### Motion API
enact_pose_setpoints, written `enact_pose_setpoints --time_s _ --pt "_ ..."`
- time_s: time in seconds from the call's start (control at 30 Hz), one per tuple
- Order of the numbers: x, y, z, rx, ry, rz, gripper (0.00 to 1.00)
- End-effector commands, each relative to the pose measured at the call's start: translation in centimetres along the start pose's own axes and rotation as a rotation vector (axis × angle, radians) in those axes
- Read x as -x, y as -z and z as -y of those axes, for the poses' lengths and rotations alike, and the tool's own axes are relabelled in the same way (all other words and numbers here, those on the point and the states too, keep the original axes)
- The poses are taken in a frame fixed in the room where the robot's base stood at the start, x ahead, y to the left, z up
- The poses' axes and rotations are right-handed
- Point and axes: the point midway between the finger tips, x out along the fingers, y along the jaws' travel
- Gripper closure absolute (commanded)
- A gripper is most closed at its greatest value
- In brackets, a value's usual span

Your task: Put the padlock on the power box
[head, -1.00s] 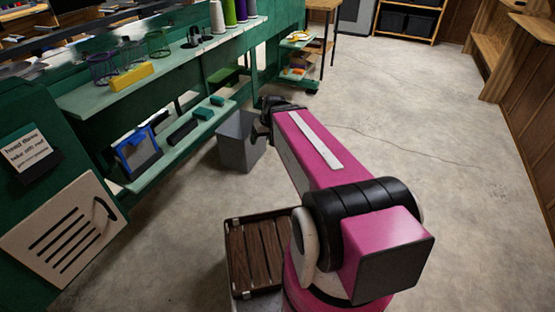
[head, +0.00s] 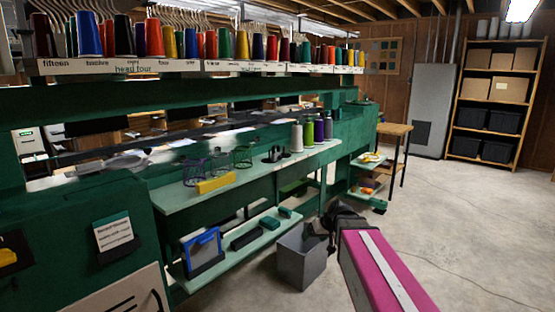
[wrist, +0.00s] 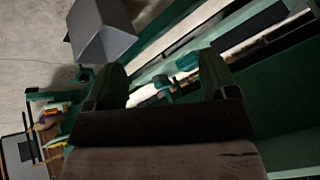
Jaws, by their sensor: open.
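I cannot make out a padlock in either view. A tall grey metal cabinet (head: 433,110) stands against the back wall with pipes above it; it may be the power box, but no label is readable. My gripper (wrist: 163,78) is open in the wrist view, its two green fingers apart with nothing clearly held between them. In the head view my dark gripper (head: 338,222) is small and partly hidden, beside the green machine's lower shelf and far from the cabinet.
A grey bin (head: 302,257) stands on the floor by my gripper. The green bench (head: 250,172) carries thread cones (head: 318,128), wire cups and a yellow block (head: 215,184). A wooden table (head: 395,128) and shelving (head: 497,100) are at the back. Concrete floor (head: 470,235) is clear at right.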

Motion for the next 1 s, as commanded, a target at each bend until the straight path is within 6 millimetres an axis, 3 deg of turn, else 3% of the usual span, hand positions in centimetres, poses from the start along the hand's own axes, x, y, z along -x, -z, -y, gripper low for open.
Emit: enact_pose_setpoints --time_s 0.03,0.2,0.3,0.43,0.53,0.7,1.0 --pt "0.8 3.3 0.6 0.05 0.036 -0.069 0.21" --pt "5.0 12.6 3.5 0.227 0.139 -0.322 0.21" --pt "8.1 17.7 5.2 0.325 0.176 -0.474 0.21" --pt "12.2 23.0 7.1 0.424 0.2 -0.648 0.21" --pt "14.6 25.6 8.1 0.475 0.205 -0.743 0.21" --pt "16.5 27.5 9.0 0.511 0.207 -0.818 0.21" --pt "14.3 29.8 10.1 0.515 0.208 -0.821 0.21"
